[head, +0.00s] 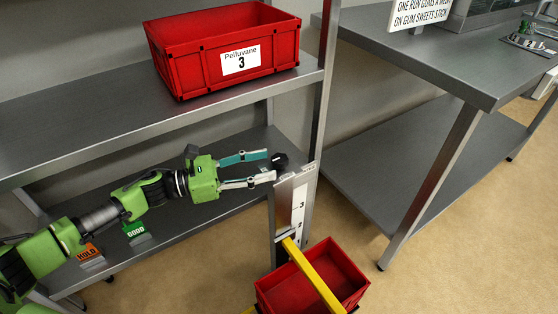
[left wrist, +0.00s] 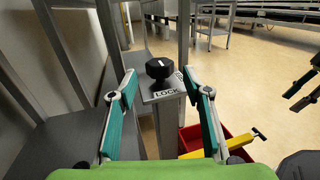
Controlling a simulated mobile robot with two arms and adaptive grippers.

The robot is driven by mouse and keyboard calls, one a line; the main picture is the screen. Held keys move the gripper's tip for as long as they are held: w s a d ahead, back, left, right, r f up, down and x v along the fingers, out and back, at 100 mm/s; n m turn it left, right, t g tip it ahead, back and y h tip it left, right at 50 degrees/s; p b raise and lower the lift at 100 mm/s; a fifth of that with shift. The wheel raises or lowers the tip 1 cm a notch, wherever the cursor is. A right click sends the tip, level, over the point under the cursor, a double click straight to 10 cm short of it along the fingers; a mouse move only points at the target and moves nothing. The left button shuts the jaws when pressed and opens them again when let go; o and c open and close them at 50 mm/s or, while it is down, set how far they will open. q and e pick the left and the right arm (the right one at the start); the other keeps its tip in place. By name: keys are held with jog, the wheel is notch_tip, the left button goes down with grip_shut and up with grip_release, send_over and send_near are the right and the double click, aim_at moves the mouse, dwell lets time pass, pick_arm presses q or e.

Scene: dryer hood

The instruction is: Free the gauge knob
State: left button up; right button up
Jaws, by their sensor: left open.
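The black gauge knob (head: 280,161) sits on top of the upright gauge post (head: 297,205), which carries a white numbered scale. In the left wrist view the faceted knob (left wrist: 158,68) stands on a grey plate marked LOCK (left wrist: 166,93). My left gripper (head: 266,165) is open, its teal-padded fingers pointing at the knob from the left. In the left wrist view the knob appears between and beyond the fingertips; I see no clear contact. Part of what looks like my right gripper (left wrist: 302,88) shows at the right edge; its opening is unclear.
A yellow bar (head: 312,274) slants from the post across a red bin (head: 343,260) below. Another red bin labelled Pelluvane 3 (head: 190,66) stands on the upper shelf (head: 95,130). GOOD (head: 136,231) and HOLD (head: 89,252) signs are near my left arm. Open floor lies right.

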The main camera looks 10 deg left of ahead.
aim_at(279, 161)
pick_arm(q)
jog(key=x, duration=0.5)
jog(key=c, duration=1.1)
